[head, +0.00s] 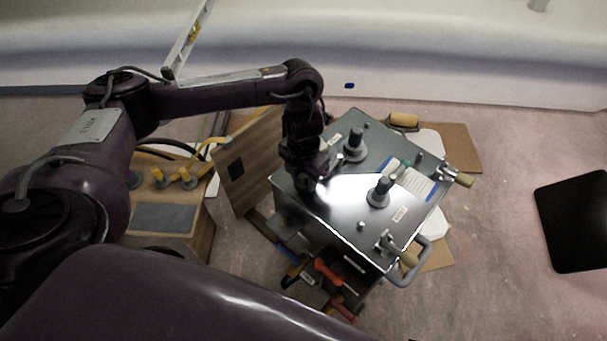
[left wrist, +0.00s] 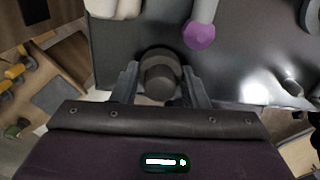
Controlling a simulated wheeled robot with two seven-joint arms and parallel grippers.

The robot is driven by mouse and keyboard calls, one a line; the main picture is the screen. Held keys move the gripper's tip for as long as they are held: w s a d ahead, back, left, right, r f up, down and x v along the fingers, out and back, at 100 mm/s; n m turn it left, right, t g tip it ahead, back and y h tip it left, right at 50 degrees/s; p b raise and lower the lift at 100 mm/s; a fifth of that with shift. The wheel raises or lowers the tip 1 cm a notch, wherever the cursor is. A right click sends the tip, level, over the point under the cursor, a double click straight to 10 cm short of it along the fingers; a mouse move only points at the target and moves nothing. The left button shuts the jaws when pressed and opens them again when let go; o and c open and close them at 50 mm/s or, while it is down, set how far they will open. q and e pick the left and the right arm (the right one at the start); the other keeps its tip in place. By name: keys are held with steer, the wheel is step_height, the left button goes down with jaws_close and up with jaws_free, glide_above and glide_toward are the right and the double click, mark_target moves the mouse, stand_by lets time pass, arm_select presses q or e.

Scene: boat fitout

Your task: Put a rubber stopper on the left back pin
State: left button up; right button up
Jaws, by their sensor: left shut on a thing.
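My left gripper (head: 320,184) is low over the left edge of a shiny metal box top (head: 335,205). In the left wrist view my left gripper (left wrist: 160,88) is shut on a dark round piece (left wrist: 160,75), which looks like the rubber stopper. In the head view the gripper hides this piece. I cannot tell whether it touches a pin. A grey rod with a purple tip (left wrist: 201,35) stands just beyond the fingers. Two dark upright knobs on round bases, a rear one (head: 356,147) and a front one (head: 379,191), stand on the top. My right gripper is out of view.
Red-handled tools (head: 327,271) lie in front. A black pad (head: 573,222) lies far right on open floor.

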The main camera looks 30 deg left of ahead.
arm_select(q)
steer(key=o, duration=1.6)
